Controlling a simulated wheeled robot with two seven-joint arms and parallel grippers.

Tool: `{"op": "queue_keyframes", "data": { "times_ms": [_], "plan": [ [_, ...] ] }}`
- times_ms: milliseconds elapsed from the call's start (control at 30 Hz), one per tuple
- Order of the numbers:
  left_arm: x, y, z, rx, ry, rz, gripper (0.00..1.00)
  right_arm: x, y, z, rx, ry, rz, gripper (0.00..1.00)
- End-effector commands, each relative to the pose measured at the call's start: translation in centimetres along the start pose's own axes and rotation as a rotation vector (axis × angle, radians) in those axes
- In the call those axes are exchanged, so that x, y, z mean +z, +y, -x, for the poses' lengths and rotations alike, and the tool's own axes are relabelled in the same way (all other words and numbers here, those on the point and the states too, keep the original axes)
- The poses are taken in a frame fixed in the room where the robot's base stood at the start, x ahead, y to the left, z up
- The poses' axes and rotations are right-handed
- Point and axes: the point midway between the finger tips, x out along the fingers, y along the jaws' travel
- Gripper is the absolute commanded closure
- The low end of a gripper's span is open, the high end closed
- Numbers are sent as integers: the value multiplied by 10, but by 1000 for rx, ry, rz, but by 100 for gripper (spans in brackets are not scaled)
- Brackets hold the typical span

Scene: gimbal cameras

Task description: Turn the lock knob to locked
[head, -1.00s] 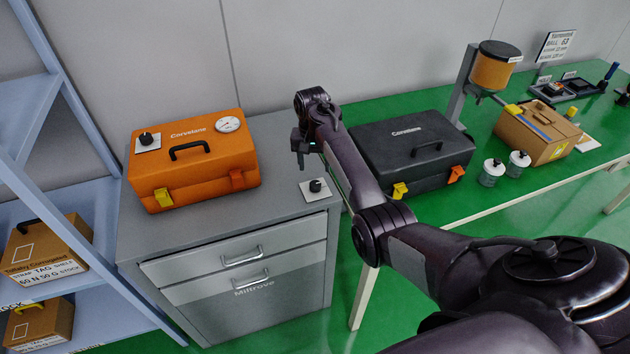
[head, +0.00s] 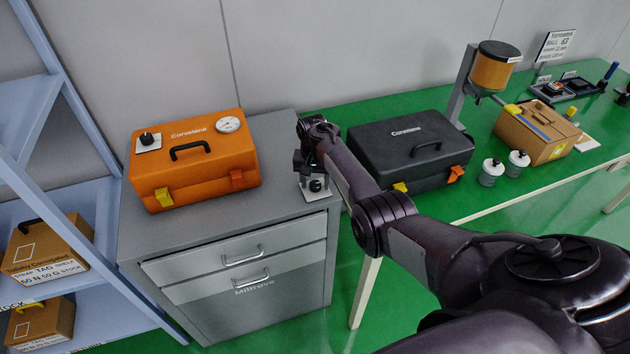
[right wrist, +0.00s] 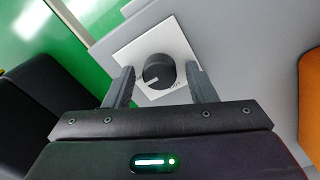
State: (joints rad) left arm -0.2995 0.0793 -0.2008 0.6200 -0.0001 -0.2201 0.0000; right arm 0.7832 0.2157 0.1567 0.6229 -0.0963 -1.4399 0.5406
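The black lock knob (head: 315,185) sits on a small white plate (head: 322,195) at the front right of the grey cabinet's top. In the right wrist view the knob (right wrist: 159,71) shows from above with a pale pointer line on it, on its white plate (right wrist: 130,50); the lettering at the plate's near edge is too small to read surely. My right gripper (right wrist: 162,85) is open, one finger on each side of the knob, with gaps visible between fingers and knob. In the head view the right gripper (head: 312,180) is just over the plate. My left gripper is not in view.
An orange case (head: 195,165) with its own knob (head: 146,139) and a gauge stands on the cabinet (head: 240,225), left of my gripper. A black case (head: 410,150) stands close on the right on the green bench. The cabinet top between the orange case and plate is clear.

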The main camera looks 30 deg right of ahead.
Motion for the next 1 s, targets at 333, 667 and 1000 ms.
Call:
{"op": "queue_keyframes", "data": {
  "times_ms": [333, 667, 1000],
  "plan": [
    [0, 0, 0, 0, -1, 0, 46, 0, 0, 0, 0, -1, 0, 91],
    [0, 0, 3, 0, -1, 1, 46, 0, 0, 1, 1, 1, 63, 91],
    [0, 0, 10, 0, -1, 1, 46, 1, 0, 1, 1, 8, 319, 91]
  ]
}}
